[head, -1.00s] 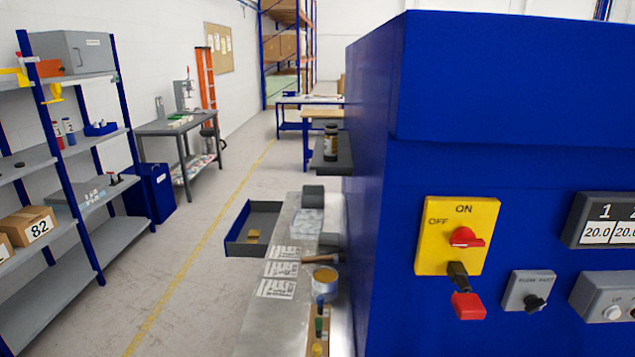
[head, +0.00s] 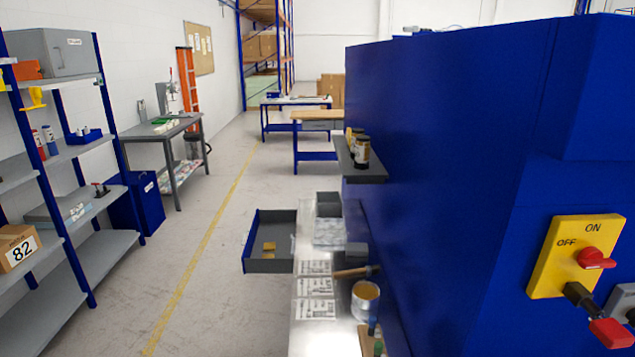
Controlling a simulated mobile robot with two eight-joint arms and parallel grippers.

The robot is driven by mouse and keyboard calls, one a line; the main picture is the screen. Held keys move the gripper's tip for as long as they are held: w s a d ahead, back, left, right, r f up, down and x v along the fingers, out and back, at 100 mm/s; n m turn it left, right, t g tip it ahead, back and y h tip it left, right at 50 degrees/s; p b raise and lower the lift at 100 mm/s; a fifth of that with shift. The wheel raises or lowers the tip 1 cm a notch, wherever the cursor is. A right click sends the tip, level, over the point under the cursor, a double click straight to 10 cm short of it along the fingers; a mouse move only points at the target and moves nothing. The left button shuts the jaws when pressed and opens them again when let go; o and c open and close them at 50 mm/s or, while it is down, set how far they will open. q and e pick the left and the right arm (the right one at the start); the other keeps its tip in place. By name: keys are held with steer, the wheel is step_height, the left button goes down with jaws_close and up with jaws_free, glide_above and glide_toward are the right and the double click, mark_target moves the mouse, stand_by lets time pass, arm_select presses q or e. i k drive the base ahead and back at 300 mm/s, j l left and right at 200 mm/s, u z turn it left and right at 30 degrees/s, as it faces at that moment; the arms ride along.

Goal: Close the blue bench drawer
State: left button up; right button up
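The blue bench drawer (head: 248,241) is pulled open from the left side of the grey bench (head: 302,258). It has a blue front panel on its left end and a grey inside. A small yellowish item (head: 269,247) lies in it. Neither of my grippers shows in the head view.
A large blue machine (head: 440,150) with a yellow switch plate (head: 577,257) fills the right side. Paper sheets, a hammer (head: 356,271) and an open can (head: 365,300) lie on the bench. Shelving (head: 75,150) stands at the left. The floor (head: 205,270) left of the drawer is clear.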

mark_target(278, 226)
steer(key=j+z, duration=0.1)
steer(key=j, duration=1)
steer(key=k+j+z, duration=0.1)
steer(key=j, duration=0.95)
steer(key=j+z, duration=0.1)
steer(key=j, duration=1)
steer(key=i+z, duration=0.15)
steer(key=z, duration=0.55)
steer(key=i+j+z, duration=0.45)
steer(key=i+j, duration=0.65)
steer(key=j, duration=0.1)
